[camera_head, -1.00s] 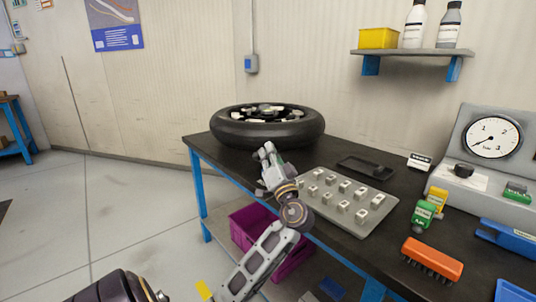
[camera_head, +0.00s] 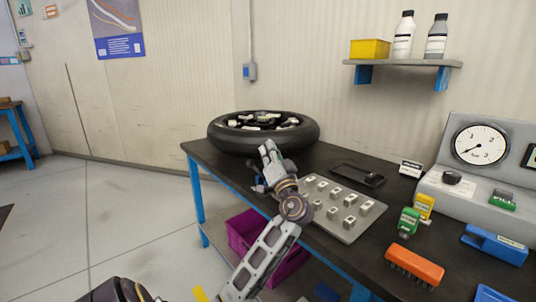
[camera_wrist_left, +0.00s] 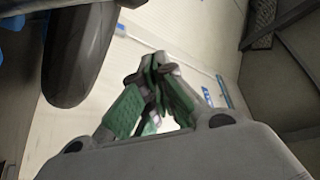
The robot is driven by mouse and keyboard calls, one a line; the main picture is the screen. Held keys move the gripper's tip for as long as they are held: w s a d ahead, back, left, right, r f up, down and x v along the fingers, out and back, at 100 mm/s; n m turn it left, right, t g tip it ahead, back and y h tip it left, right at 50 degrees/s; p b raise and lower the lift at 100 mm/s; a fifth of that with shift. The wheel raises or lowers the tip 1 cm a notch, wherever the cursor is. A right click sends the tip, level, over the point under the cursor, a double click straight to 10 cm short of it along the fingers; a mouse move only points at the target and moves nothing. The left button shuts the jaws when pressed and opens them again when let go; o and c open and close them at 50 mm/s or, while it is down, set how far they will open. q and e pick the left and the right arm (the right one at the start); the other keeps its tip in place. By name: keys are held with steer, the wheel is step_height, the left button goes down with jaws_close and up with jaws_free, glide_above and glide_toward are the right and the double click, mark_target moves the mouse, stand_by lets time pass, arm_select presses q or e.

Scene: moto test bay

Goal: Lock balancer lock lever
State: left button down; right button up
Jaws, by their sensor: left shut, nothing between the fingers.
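No balancer lock lever can be made out in these views. A black tyre (camera_head: 264,142) lies flat at the back left of the dark workbench (camera_head: 345,262), with several pale pieces inside its ring. My left gripper (camera_head: 268,149) is in front of the tyre, by the bench's left edge, and points up and away. In the left wrist view its green-padded fingers (camera_wrist_left: 153,68) meet at the tips with nothing between them. The tyre (camera_wrist_left: 76,50) also shows there at the upper left, apart from the fingers. My right gripper is not in view.
A grey tray (camera_head: 345,229) with several small blocks lies right of my left arm. A black tray (camera_head: 358,175), an orange brush (camera_head: 414,265) and a gauge unit (camera_head: 478,190) stand further right. A purple crate (camera_head: 240,230) sits below the bench.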

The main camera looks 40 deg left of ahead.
arm_select(q)
steer(key=v, duration=0.9)
steer(key=shift+s+d+f+p, duration=0.25)
steer(key=shift+p, duration=0.05)
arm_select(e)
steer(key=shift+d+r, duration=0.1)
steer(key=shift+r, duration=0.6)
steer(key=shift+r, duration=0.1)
